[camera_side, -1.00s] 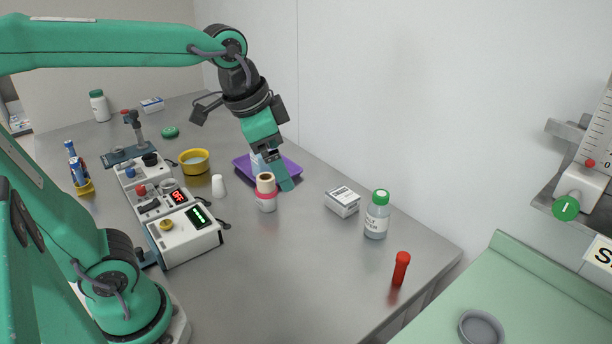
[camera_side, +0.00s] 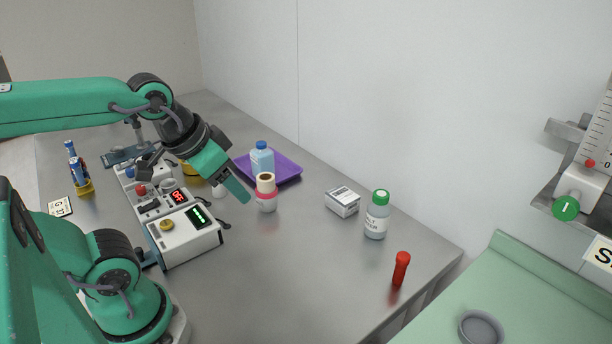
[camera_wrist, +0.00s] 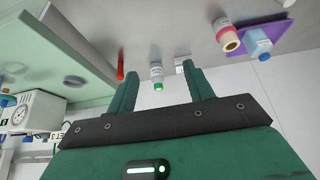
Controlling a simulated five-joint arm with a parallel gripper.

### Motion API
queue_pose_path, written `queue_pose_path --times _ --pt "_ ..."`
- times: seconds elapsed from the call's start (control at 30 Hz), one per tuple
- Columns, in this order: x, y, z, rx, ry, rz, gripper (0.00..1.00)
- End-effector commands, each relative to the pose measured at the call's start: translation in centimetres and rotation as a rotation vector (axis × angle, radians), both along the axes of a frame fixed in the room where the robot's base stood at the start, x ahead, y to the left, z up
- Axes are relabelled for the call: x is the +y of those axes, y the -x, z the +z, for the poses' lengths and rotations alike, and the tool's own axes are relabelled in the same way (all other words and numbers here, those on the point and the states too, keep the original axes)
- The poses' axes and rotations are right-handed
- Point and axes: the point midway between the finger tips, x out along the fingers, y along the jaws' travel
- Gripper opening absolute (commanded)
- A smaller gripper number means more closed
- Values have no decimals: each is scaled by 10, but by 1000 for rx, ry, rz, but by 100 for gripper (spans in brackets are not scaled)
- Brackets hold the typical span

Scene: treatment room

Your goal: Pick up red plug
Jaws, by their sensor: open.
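The red plug (camera_side: 401,268), a slim upright red piece with a wider top, stands on the grey metal table near its right front edge in the side view. It also shows in the wrist view (camera_wrist: 120,66), just left of my left finger. My gripper (camera_side: 240,194) is over the left-middle of the table, left of the pink-and-cream container, well away from the red plug. In the wrist view my gripper (camera_wrist: 159,69) has its two green fingers apart with nothing held between them.
A green-capped bottle (camera_side: 376,216) and a white box (camera_side: 342,202) stand behind the plug. A control box (camera_side: 186,240) stands left. The table front is clear.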

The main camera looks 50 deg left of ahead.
Motion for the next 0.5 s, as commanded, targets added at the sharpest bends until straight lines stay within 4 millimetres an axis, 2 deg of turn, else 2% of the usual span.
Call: queue_pose_path --times 0.33,0.5 --pt "-1 -2 1 3 0 -1 52" --pt "-3 -11 4 19 6 -4 52"
